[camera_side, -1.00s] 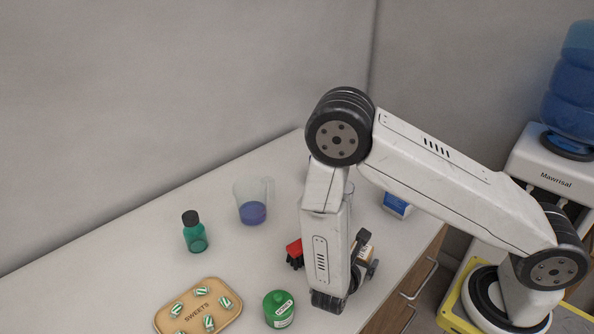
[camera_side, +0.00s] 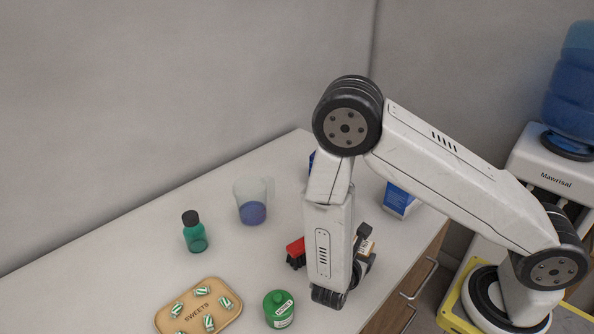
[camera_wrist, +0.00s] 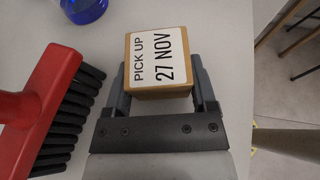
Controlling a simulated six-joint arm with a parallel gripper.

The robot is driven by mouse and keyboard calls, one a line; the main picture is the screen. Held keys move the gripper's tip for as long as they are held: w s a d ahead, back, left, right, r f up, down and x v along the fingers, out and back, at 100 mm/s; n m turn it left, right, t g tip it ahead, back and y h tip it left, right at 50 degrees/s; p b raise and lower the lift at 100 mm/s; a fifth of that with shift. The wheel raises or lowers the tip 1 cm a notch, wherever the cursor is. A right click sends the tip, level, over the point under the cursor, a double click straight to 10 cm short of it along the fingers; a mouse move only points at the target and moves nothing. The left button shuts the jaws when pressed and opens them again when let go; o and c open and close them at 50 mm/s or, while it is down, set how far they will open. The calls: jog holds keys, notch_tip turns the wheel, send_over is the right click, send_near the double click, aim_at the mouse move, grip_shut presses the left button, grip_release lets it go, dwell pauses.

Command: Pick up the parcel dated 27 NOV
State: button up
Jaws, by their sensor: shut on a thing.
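The parcel (camera_wrist: 158,62) is a small brown box with a white label reading "PICK UP 27 NOV". My gripper (camera_wrist: 160,88) is shut on it in the wrist view, with a dark finger on each side of the box. In the side view a small part of the parcel (camera_side: 366,247) shows by my gripper (camera_side: 362,255), near the right edge of the counter. The wrist hides most of the gripper there. I cannot tell how far the parcel is above the counter.
A red brush (camera_wrist: 42,95) lies just left of my gripper; it also shows in the side view (camera_side: 295,251). A green jar (camera_side: 278,310), a sweets tray (camera_side: 198,312), a green bottle (camera_side: 194,233), a beaker (camera_side: 252,205) and a blue-and-white box (camera_side: 398,202) stand around.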

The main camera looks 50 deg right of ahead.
aim_at(360, 249)
jog(key=shift+r, duration=4.25)
